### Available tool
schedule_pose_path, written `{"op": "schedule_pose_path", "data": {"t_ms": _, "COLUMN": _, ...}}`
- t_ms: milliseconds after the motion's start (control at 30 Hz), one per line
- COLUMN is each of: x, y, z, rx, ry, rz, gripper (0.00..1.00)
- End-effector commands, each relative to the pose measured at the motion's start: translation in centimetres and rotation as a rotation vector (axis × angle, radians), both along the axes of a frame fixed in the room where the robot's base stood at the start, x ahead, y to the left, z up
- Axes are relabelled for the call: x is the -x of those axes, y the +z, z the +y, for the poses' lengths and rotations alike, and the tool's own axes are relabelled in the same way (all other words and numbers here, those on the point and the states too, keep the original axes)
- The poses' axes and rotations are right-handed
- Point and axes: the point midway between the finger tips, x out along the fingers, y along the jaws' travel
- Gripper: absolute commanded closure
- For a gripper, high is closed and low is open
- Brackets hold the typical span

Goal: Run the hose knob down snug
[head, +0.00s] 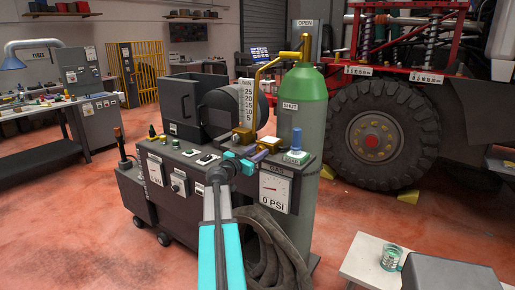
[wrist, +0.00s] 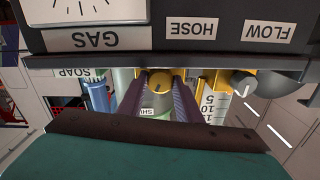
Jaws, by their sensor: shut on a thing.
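The hose knob is a yellow round piece (wrist: 158,82), seen in the wrist view by the HOSE label (wrist: 191,28). My gripper (wrist: 163,76) has its two dark purple fingers on either side of it, shut on it. The fingers hide part of the knob. I cannot tell how far down it sits.
The green-topped gas cylinder (head: 304,85) stands right of the knob. A bent yellow pipe (head: 258,78) and a numbered scale (head: 247,103) rise behind it. A blue-topped bottle (head: 296,140) stands close by on the right. The gauge (head: 274,192) reads 0 PSI.

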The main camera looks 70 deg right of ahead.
Motion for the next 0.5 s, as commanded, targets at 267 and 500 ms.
{"op": "schedule_pose_path", "data": {"t_ms": 267, "x": -0.04, "y": 0.27, "z": -0.05, "rx": 0.037, "ry": 0.003, "rz": -0.135, "gripper": 0.91}}
{"op": "schedule_pose_path", "data": {"t_ms": 500, "x": -0.04, "y": 0.13, "z": -0.06, "rx": 0.052, "ry": 0.003, "rz": -0.191, "gripper": 0.91}}
